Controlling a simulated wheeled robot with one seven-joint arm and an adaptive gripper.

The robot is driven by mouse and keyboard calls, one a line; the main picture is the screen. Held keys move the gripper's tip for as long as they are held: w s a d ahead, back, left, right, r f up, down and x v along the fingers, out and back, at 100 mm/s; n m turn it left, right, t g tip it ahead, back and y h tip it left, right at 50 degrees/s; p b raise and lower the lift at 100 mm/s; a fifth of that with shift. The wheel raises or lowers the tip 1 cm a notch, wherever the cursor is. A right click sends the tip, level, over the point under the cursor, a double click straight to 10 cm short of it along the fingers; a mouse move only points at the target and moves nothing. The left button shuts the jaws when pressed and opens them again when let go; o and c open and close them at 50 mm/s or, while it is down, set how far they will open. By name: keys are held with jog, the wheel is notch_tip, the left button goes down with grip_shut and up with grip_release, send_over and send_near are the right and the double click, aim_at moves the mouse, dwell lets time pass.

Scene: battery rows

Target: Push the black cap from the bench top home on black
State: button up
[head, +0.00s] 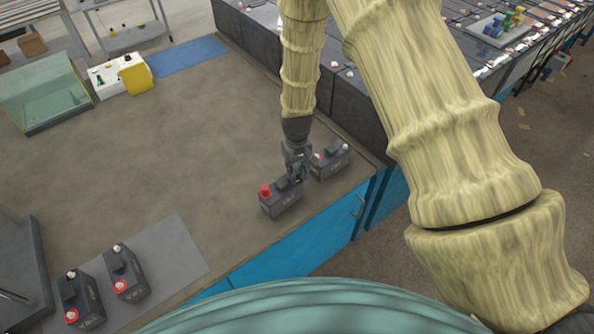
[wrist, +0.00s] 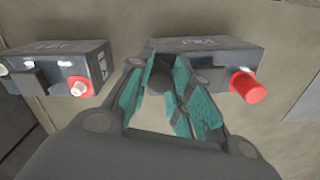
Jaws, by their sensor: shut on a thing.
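My gripper (head: 299,168) is over the near-right corner of the bench, above the right end of a dark battery (head: 281,203). A red cap (head: 265,191) sits on that battery's left terminal; the red cap also shows in the wrist view (wrist: 249,87), to the right of my fingers. In the wrist view my gripper (wrist: 165,92) is shut on the small dark round black cap (wrist: 159,77), at the left end of this battery (wrist: 208,64). The terminal under the cap is hidden, so I cannot tell how far down it sits.
A second battery (head: 330,161) stands close by on the right. Two batteries with red rings (head: 79,299) (head: 125,273) stand on a grey mat (head: 188,251). A white tray (head: 107,76) and blue mat (head: 187,55) lie at the back. The bench middle is clear.

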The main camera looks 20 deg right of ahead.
jog(key=shift+f, duration=0.5)
dwell(0.9)
jog(key=o, duration=0.8)
jog(key=o, duration=0.5)
jog(key=shift+c, duration=0.2)
jog(key=shift+r, duration=0.2)
jog(key=shift+r+p, duration=1.9)
jog(key=shift+r, duration=1.45)
